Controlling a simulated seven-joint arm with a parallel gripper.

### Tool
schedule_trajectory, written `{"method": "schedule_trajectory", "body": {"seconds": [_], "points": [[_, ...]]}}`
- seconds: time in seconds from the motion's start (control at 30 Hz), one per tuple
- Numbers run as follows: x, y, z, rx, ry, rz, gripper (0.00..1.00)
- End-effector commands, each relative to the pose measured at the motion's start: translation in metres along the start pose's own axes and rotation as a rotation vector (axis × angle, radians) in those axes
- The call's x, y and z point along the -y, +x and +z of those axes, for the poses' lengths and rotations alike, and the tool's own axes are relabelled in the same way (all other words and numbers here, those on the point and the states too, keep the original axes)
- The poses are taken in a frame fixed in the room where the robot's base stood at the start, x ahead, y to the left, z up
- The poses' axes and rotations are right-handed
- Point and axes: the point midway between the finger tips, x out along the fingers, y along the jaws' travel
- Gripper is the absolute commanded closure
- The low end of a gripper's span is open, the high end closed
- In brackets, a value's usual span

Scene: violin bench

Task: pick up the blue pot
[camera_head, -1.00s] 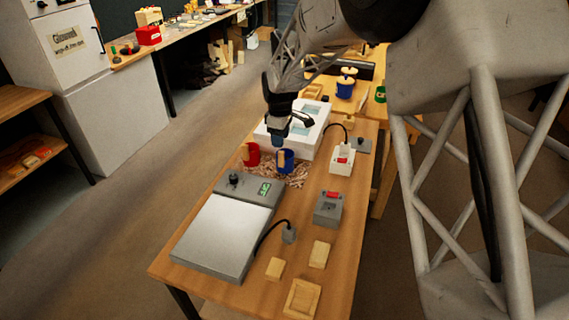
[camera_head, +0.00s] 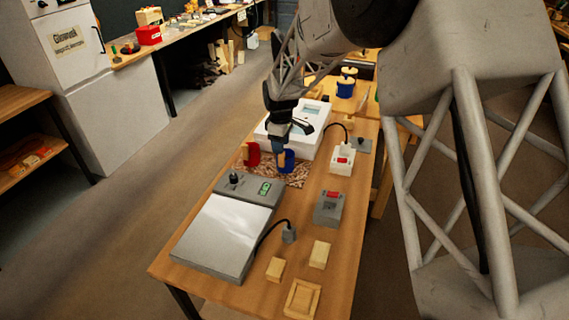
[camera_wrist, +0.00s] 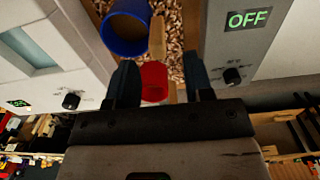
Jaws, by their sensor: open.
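The blue pot (camera_head: 287,163) stands on the wood shavings on the bench, to the right of a red pot (camera_head: 251,155). My gripper (camera_head: 281,150) is open, low over the blue pot's left side; the head view does not show whether they touch. In the wrist view, the blue pot (camera_wrist: 125,35) is at the upper left, with its round rim visible and outside the space between my fingertips. The red pot (camera_wrist: 154,80) appears between the two open fingers (camera_wrist: 160,78), with no visible grip on it. A light wooden piece (camera_wrist: 157,35) stands beside the blue pot.
A grey plate device (camera_head: 222,232) with a lit display is in front of the pots. A white box (camera_head: 304,138) stands close behind them. A white switch box (camera_head: 341,161) and a grey one (camera_head: 328,207) stand to the right. Wooden blocks (camera_head: 319,254) lie near the front.

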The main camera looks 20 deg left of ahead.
Motion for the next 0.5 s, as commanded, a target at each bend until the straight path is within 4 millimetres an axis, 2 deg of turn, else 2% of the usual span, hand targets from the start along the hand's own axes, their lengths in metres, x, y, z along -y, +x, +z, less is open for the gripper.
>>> {"method": "schedule_trajectory", "body": {"seconds": [0.27,0.5], "points": [[-0.001,0.011,0.001,0.001,0.000,-0.001,0.53],[-0.003,0.038,0.002,0.001,0.000,-0.002,0.53]]}}
